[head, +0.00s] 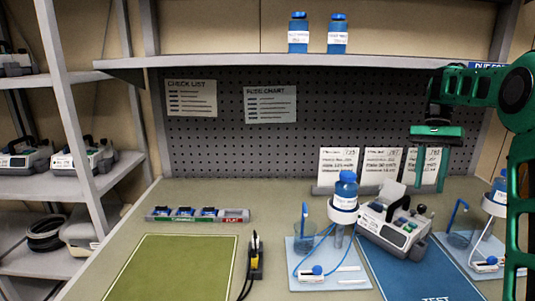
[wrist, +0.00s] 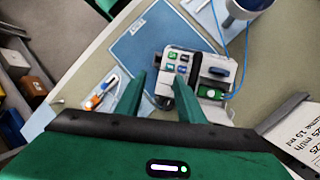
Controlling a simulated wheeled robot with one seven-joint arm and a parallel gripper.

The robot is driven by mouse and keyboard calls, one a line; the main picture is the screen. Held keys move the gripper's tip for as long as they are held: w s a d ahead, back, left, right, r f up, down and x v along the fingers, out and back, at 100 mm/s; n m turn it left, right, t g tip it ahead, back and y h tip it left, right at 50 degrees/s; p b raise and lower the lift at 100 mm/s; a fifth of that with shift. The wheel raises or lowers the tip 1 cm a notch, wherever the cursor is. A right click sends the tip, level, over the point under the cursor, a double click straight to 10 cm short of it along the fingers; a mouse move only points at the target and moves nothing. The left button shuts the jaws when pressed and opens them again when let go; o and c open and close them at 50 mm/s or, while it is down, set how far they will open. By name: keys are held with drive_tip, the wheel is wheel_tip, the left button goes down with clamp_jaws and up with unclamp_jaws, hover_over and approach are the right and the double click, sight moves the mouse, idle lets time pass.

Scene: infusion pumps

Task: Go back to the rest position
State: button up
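My gripper (head: 428,188) hangs at the right in the head view, fingers pointing down, above and behind the infusion pump (head: 390,232). Its two green fingers are spread apart with nothing held between them; they also show apart in the wrist view (wrist: 158,86). The grey-white pump stands at the back of the blue mat (head: 410,275). In the wrist view the pump (wrist: 186,62) shows beyond and partly behind the fingers, its door open to the side. The gap between gripper and pump is clear in the head view.
A stand with a blue bottle (head: 345,188) is left of the pump; a second stand (head: 494,204) is on the right. Cards (head: 383,164) stand behind. A shelf (head: 300,59) hangs above. A fuse tray (head: 198,215), yellow-black tool (head: 256,258) and bare green mat (head: 175,268) are left.

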drive_tip(key=s+a+f+n+t, duration=0.1)
drive_tip(key=s+f, duration=0.3)
drive_tip(key=s, duration=0.7)
drive_tip(key=s+a+f+n+t+h, duration=0.1)
drive_tip(key=s+f, duration=0.3)
drive_tip(key=s, duration=0.8)
drive_tip(key=s+a+f+n+t+h, duration=0.1)
drive_tip(key=s+f+n+t, duration=0.1)
drive_tip(key=s, duration=1)
drive_tip(key=shift+a+f+t, duration=0.2)
drive_tip(key=shift+f+t, duration=0.1)
drive_tip(key=shift+f, duration=0.6)
drive_tip(key=shift+w+f, duration=0.25)
drive_tip(key=shift+w, duration=0.3)
drive_tip(key=shift+c, duration=0.5)
drive_tip(key=shift+d, duration=0.15)
